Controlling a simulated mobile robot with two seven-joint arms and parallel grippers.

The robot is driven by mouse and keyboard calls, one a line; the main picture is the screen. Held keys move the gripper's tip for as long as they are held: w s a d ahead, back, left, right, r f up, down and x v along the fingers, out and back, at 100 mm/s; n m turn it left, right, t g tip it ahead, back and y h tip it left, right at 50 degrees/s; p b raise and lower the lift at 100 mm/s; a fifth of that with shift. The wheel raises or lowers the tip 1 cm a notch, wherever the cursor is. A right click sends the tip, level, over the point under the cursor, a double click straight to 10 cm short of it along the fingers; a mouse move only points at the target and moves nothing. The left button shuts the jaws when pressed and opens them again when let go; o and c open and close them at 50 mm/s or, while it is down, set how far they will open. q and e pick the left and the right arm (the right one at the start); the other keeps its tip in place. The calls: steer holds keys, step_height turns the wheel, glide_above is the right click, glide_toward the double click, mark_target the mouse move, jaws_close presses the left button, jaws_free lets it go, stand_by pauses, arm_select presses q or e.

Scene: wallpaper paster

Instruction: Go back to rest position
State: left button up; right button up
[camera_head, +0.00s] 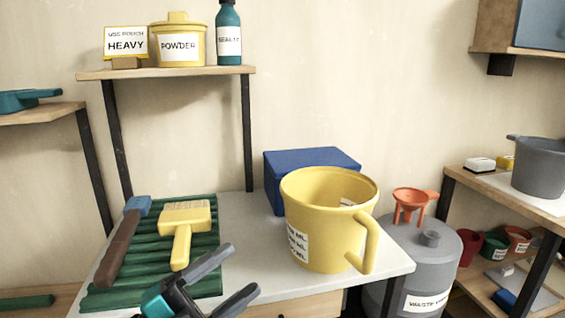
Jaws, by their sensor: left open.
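My left gripper (237,279) comes in at the bottom of the head view, with dark fingers and a teal part. Its fingers are spread apart and nothing is between them. It is over the front of the grey worktable (252,222), to the left of a large yellow jug (310,215) and in front of a green ribbed mat (150,275). My right gripper does not show.
A yellow brush (182,230) and a brown-handled tool (120,250) lie on the mat. A blue box (285,172) stands behind the jug. A shelf (165,72) holds a powder tub (178,45) and teal bottle (229,35). A grey waste drum (425,255) stands right.

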arm_select(q)
steer(key=w+a+f+n+t+y, duration=0.1)
steer(key=a+f+n+t+y, duration=0.45)
steer(key=f+n+y, duration=0.55)
steer(key=s+a+f+n+g+y, duration=0.1)
steer(key=s+f+n+g+y, duration=0.1)
steer(key=s+f+n+g, duration=0.45)
steer(key=s+a+f+n+g+y, duration=0.15)
steer(key=s+f+n, duration=0.25)
steer(key=f, duration=0.6)
step_height(320, 180, up, 12)
steer(key=s+a+y+p, duration=0.1)
steer(key=a+p, duration=0.1)
steer(key=p, duration=1.4)
steer(key=shift+s+f+t+p, duration=0.2)
steer(key=shift+s+t+p, duration=0.1)
steer(key=shift+s+t, duration=0.1)
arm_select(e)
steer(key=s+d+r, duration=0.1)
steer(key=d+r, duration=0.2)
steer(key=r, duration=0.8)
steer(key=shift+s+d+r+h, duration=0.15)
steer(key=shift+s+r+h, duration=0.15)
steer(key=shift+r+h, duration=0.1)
